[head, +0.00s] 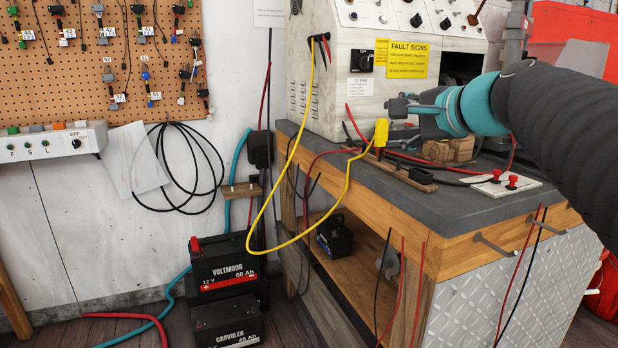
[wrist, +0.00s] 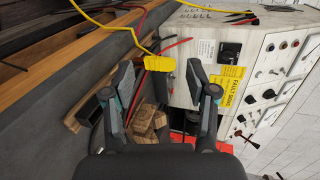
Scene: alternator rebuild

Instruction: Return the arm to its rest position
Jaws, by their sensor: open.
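My gripper (head: 392,106) is over the grey-topped bench (head: 330,150), at the end of my arm coming in from the right. In the wrist view its two fingers (wrist: 160,74) are spread apart with nothing held. A yellow clip (head: 381,134) on a yellow cable is just beyond the fingertips; in the wrist view the clip (wrist: 159,64) shows in the gap between them, apart from both. The clip's lower end is by a wooden strip (head: 405,178) on the bench. I cannot tell exactly what it grips.
A white test machine (head: 335,90) with a yellow fault sign (head: 408,56) stands behind the clip. Wooden blocks (head: 448,150) and red terminals (head: 512,180) are on the bench. The yellow cable (head: 348,190) hangs over the front edge. Batteries (head: 225,268) stand on the floor.

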